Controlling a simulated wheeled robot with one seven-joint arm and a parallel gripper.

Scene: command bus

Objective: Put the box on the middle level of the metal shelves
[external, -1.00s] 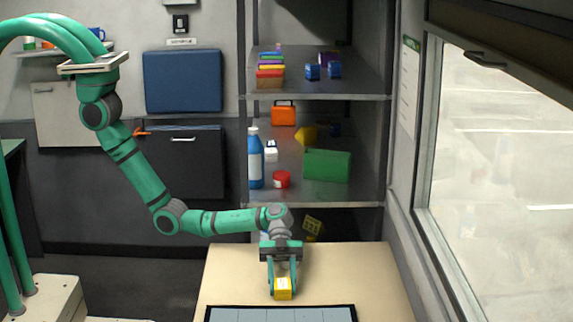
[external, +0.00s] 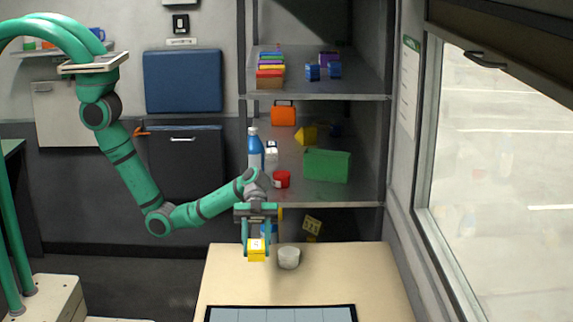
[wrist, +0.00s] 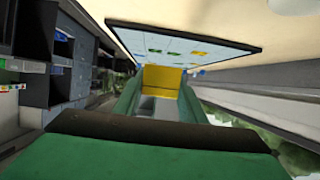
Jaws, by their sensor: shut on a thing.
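The yellow box (external: 256,251), with a pale top, is held between the fingers of my gripper (external: 256,240), above the table near its back left edge. In the wrist view the yellow box (wrist: 163,82) sits between the fingertips. The metal shelves (external: 313,98) stand behind the table. Their middle level (external: 315,193) holds a blue bottle (external: 255,150), a red tub (external: 282,179), a green box (external: 327,165), an orange case (external: 284,113) and a yellow wedge (external: 306,135). My arm hides part of the shelf's lower left.
A white cup (external: 289,257) stands on the table (external: 370,275), right of my gripper. A dark-framed panel (external: 281,313) lies at the table's front. The upper shelf holds coloured blocks (external: 270,70) and blue items (external: 323,71). Free room shows at the middle level's front right.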

